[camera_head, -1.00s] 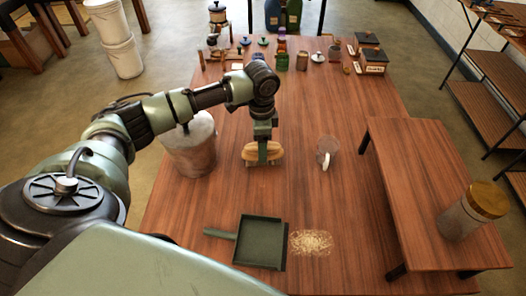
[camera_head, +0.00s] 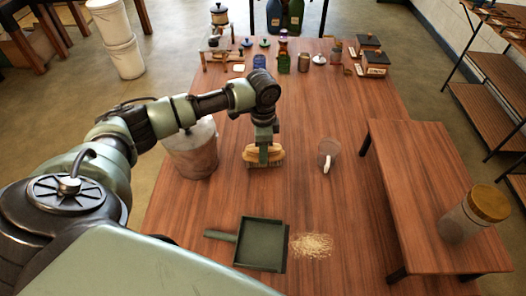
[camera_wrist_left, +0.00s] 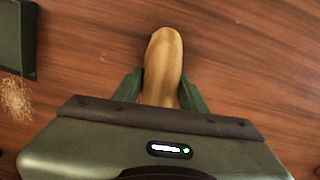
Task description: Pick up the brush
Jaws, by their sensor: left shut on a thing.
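The brush (camera_head: 250,152) has a tan wooden back and pale bristles pointing down. In the left wrist view the brush's wooden back (camera_wrist_left: 163,65) sits between the two green fingers (camera_wrist_left: 160,92). The bristles are hidden there. Whether the bristles touch the table is hard to tell. My right gripper is not in view.
A green dustpan (camera_head: 260,243) and a pile of crumbs (camera_head: 312,245) lie at the near side. A raised wooden bench (camera_head: 425,190) holds a lidded jar (camera_head: 474,213). Bottles and boxes fill the far end.

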